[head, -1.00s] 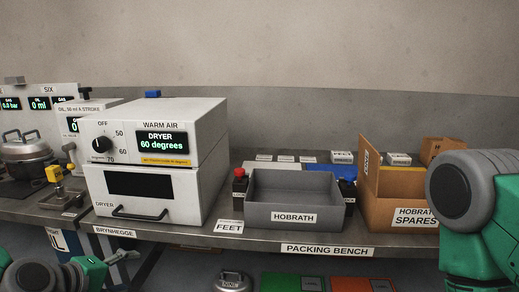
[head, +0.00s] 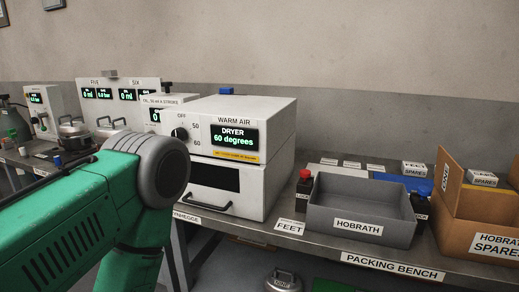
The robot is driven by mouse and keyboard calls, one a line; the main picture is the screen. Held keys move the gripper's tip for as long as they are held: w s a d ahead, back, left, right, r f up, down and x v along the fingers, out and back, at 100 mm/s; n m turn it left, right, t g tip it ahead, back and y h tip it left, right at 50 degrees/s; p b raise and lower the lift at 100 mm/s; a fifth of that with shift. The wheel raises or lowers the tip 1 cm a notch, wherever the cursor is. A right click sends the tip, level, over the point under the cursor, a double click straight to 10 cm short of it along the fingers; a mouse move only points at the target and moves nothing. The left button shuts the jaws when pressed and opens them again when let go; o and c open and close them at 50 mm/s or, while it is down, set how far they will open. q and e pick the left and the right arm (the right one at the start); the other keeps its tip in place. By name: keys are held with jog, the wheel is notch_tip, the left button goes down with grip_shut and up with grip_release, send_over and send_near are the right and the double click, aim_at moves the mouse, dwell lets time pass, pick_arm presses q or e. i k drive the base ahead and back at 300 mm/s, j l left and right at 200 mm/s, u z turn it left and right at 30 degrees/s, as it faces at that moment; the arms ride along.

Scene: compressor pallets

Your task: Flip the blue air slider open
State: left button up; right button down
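A small blue block (head: 226,91) shows at the back edge of the white warm-air dryer's top. Another small blue piece (head: 57,160) stands on the left bench among small fittings. I cannot tell whether either is the air slider, or whether it is open. My green left arm with its grey joint fills the lower left and covers part of the left bench and the dryer's left side. Neither gripper is in view. The white dryer (head: 268,169) reads 60 degrees, with a dark window and a black handle on its front.
Panels marked FIVE and SIX (head: 118,90) stand at the back left, with metal pots in front. A grey HOBRATH tray (head: 357,226), a red-capped bottle (head: 304,184) and a cardboard spares box (head: 476,236) stand on the packing bench (head: 320,247) to the right.

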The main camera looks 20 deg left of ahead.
aim_at(225, 90)
jog(key=i+u, duration=0.3)
jog(key=u, duration=0.15)
jog(key=i+l+u, duration=0.1)
jog(key=i+u, duration=0.3)
jog(key=i+j+z, duration=0.25)
jog(key=j, duration=1.2)
jog(key=i+j+z, duration=0.3)
jog(key=j, duration=1.15)
jog(key=j+z, duration=0.25)
jog(key=j, duration=1.2)
